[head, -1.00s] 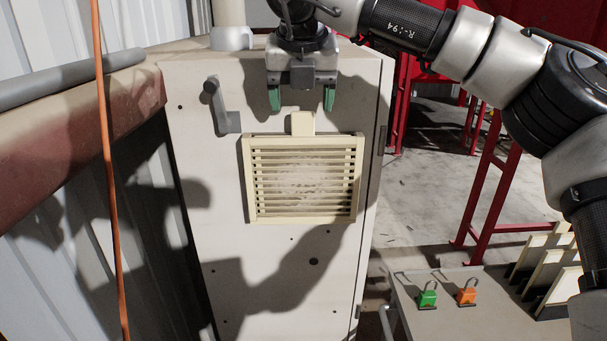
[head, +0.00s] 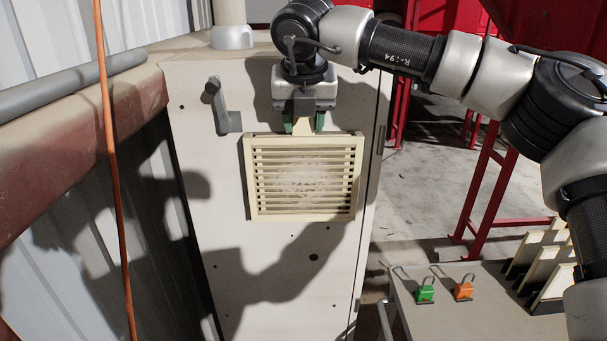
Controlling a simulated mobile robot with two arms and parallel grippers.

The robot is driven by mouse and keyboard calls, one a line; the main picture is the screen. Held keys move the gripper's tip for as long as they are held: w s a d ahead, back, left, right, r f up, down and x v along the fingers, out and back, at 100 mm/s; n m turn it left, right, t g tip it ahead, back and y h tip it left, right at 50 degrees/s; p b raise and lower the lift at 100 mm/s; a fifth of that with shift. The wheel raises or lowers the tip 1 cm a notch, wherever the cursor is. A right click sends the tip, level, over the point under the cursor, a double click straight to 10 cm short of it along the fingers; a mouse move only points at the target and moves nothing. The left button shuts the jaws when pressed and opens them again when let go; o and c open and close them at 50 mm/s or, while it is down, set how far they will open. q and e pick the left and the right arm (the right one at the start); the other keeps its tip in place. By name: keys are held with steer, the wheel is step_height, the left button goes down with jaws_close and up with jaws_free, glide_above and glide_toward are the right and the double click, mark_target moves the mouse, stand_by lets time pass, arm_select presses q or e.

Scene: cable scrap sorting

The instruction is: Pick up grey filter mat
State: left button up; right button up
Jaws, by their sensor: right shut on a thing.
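A cream slatted filter frame (head: 256,180) sits on the front of the pale cabinet (head: 290,280). Greyish, dusty mat material (head: 304,178) shows between its slats. My right gripper (head: 304,124) comes down from above and is shut on the cream tab (head: 303,128) at the frame's top edge. The fingers cover the sides of the tab. The frame looks flat against the cabinet face. My left gripper is not in view.
A lever handle (head: 222,108) sticks out left of the frame. An orange cable (head: 108,150) hangs at the left. At lower right a grey bench (head: 440,320) holds a green padlock (head: 426,290), an orange padlock (head: 463,290) and several upright cream-edged panels (head: 545,262).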

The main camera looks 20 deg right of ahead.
steer(key=shift+c, duration=0.9)
